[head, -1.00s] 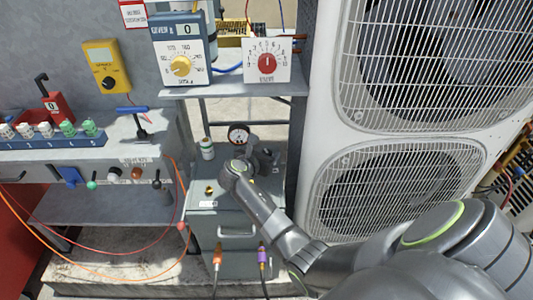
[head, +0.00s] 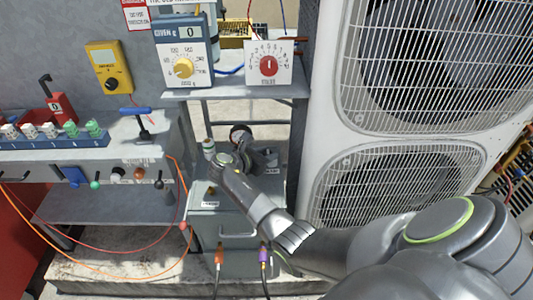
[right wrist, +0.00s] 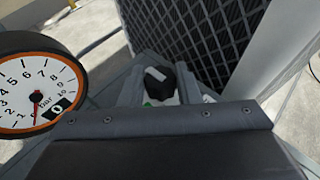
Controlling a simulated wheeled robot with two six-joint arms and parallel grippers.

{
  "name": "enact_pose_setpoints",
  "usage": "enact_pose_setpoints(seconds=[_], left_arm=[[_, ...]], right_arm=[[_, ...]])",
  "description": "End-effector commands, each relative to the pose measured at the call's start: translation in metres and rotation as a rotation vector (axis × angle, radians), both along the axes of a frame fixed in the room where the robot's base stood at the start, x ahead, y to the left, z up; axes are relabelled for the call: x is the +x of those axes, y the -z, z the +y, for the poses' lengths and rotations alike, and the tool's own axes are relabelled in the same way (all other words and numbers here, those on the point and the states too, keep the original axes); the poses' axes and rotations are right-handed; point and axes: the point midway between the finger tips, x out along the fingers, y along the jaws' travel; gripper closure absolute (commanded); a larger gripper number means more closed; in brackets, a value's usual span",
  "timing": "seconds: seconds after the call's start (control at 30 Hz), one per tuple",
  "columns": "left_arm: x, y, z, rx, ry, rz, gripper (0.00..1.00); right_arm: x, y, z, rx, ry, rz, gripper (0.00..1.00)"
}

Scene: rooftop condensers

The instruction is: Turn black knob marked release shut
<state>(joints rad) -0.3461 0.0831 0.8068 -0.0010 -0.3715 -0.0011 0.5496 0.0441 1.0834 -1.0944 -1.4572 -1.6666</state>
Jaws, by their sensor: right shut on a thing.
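The black knob (right wrist: 184,80), with a white bar on it, shows in the right wrist view between the fingers of my right gripper (right wrist: 158,92). The fingers are shut on it. Its release marking cannot be read. In the head view my right gripper (head: 259,157) is at the back of the grey box (head: 232,222), beside the round gauge, and my wrist partly covers that spot. The knob cannot be made out clearly there. My left gripper is not in view.
The round gauge (right wrist: 38,82) is close on the left of my right gripper, its needle near the low end and its display at 0. A white condenser unit (head: 325,150) stands right. A shelf (head: 235,91) with meters is above. Orange cables (head: 105,275) hang left.

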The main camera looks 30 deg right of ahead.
Motion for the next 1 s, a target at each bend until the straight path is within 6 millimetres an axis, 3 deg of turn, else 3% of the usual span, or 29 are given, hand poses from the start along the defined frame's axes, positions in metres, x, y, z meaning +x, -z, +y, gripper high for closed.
enact_pose_setpoints(seconds=[0.33, 0.37, 0.5, 0.83, 1.0], left_arm=[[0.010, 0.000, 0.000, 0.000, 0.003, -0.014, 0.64], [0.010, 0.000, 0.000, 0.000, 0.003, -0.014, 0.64], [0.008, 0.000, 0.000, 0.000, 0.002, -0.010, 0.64], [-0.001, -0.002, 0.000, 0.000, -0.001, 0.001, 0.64], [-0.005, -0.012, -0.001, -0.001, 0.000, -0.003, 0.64]], right_arm=[[-0.001, 0.001, 0.000, -0.001, 0.011, 0.001, 0.93], [-0.001, 0.001, 0.000, -0.001, 0.011, 0.001, 0.68], [-0.001, 0.001, 0.000, -0.001, 0.011, 0.001, 0.49], [-0.001, -0.001, 0.001, -0.001, 0.010, 0.001, 0.48], [-0.003, -0.009, 0.013, 0.002, 0.009, 0.002, 0.48]])
